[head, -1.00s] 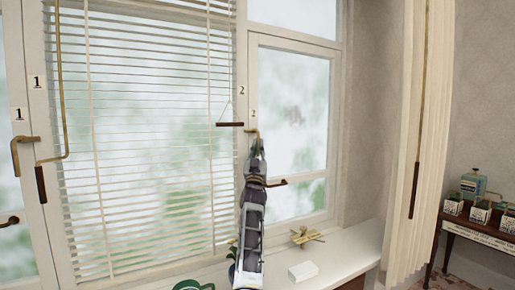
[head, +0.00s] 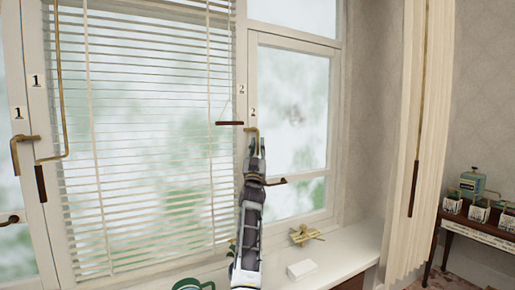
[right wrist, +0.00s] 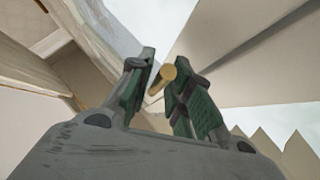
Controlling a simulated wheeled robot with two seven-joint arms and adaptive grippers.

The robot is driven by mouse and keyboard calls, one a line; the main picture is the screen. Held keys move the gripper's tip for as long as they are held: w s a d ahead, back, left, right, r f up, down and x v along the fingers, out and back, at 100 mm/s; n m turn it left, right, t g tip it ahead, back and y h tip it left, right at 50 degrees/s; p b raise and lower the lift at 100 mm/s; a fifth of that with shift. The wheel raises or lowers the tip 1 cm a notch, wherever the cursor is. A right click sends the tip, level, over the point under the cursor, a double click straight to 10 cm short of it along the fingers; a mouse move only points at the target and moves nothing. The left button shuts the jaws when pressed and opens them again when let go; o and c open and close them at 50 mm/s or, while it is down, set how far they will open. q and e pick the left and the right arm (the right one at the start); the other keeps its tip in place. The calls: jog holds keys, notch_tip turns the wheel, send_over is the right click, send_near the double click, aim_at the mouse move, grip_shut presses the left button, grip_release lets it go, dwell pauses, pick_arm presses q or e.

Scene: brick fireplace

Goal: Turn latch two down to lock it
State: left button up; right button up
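Latch two is a brass handle (head: 251,130) on the window frame, beside the "2" labels. Its short upper part runs sideways, then bends down toward my right gripper (head: 257,147). My right gripper comes up from below with its two fingers apart. In the right wrist view, the round brass end of the handle (right wrist: 168,73) lies between the green-padded fingers (right wrist: 163,88), with a gap on the left side. I cannot tell whether it touches the right finger. The handle's lower part is partly hidden by the fingers in the head view. My left gripper is not in view.
A dark-tipped window handle (head: 276,181) is close right of my arm. A brass object (head: 305,235) and a white box (head: 302,270) are on the sill (head: 345,255). Brass latch one (head: 15,155) is far left.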

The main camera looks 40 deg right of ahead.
jog(key=v, duration=1.2)
dwell(0.3)
dwell(0.7)
